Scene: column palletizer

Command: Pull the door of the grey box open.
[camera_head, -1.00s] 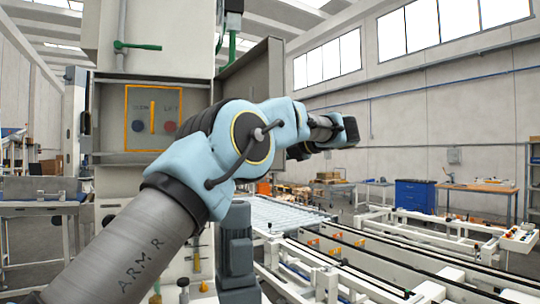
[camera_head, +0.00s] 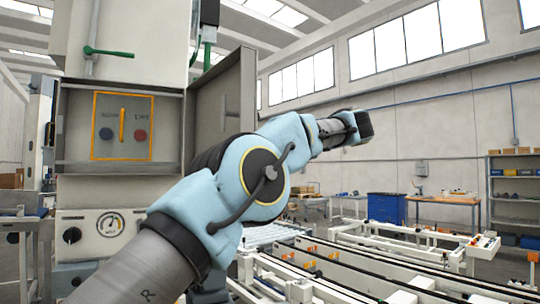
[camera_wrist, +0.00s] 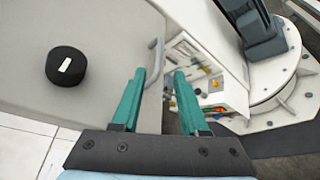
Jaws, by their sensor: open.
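The grey box (camera_head: 73,128) is on the column at the left in the head view. Its door (camera_head: 222,108) stands swung out on the right side, and the inside is exposed. My arm hides the door's lower part. In the wrist view a broad grey panel, seemingly the door's outer face (camera_wrist: 105,40), carries a curved grey handle (camera_wrist: 154,58) near its edge. My gripper (camera_wrist: 160,74) is open, with its teal fingers either side of the handle in the picture. I cannot tell whether they touch it.
Inside the box is a yellow-framed panel (camera_head: 122,146) with a yellow bar and two knobs. A black round knob (camera_wrist: 66,65) sits on the grey panel. A gauge (camera_head: 110,223) is below the box. White conveyor frames (camera_head: 350,262) fill the lower right.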

